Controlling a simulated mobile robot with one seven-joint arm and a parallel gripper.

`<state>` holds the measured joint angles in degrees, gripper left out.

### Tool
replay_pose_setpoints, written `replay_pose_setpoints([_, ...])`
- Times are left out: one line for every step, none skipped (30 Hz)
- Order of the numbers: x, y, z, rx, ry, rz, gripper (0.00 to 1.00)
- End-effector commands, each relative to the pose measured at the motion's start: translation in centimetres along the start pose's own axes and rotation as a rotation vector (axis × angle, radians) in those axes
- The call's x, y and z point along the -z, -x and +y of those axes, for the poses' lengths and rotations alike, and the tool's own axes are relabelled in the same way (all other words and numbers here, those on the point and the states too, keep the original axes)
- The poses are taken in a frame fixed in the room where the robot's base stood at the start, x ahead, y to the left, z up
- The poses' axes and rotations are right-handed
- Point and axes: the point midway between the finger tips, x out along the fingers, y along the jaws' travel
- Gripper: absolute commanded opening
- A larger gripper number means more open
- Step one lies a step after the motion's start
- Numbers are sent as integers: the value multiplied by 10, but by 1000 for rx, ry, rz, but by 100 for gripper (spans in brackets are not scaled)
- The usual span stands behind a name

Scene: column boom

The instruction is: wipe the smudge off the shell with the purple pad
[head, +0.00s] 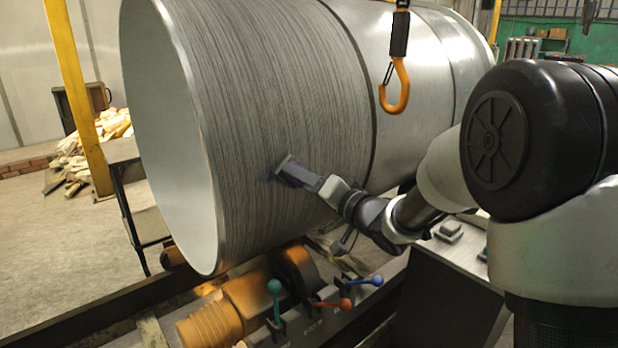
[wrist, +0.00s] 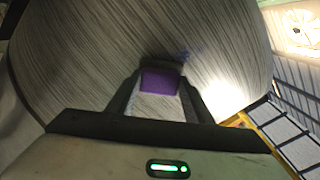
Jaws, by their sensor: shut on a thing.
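The shell (head: 285,85) is a large grey brushed-metal cylinder lying on its side, its open end to the left. It also fills the top of the wrist view (wrist: 80,60). My gripper (head: 299,174) is shut on the purple pad (wrist: 160,83), which shows between the two fingers in the wrist view. The pad is at the shell's near side wall; I cannot tell whether it touches. A faint dark blue-purple smudge (wrist: 186,54) shows on the shell just beyond and right of the pad. Part of the smudge may be hidden behind the pad and fingers.
An orange hook (head: 398,88) hangs in front of the shell, above and right of my gripper. Below stand an orange roller drive (head: 235,308) and levers with teal, red and blue knobs (head: 376,280). A yellow post (head: 75,95) stands at left. Floor at far left is open.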

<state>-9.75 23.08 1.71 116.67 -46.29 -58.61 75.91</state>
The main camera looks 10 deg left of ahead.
Motion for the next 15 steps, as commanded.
replay_pose_setpoints([-4, -1, -5, 5, 0, -1, 28])
replay_pose_setpoints([-6, 0, -7, 5, 1, 0, 28])
replay_pose_setpoints([-9, 0, -9, 5, 2, -1, 28])
replay_pose_setpoints([-11, 0, -10, 4, 1, -1, 28])
replay_pose_setpoints([-12, 0, -11, 4, 1, -1, 28])
replay_pose_setpoints([-13, 0, -12, 4, 0, -1, 28])
replay_pose_setpoints([-13, 0, -13, 4, 0, 0, 28])
replay_pose_setpoints([-14, 0, -13, 4, 0, 0, 28])
replay_pose_setpoints([-14, 0, -14, 4, 1, 0, 28])
replay_pose_setpoints([-15, 0, -14, 4, 1, 0, 28])
replay_pose_setpoints([-16, 0, -15, 4, 1, 0, 28])
replay_pose_setpoints([-18, 0, -17, 4, 2, 0, 28])
replay_pose_setpoints([-19, 0, -18, 4, 2, -1, 28])
replay_pose_setpoints([-21, 1, -20, 4, 2, -1, 28])
replay_pose_setpoints([-24, 1, -22, 3, 1, -1, 28])
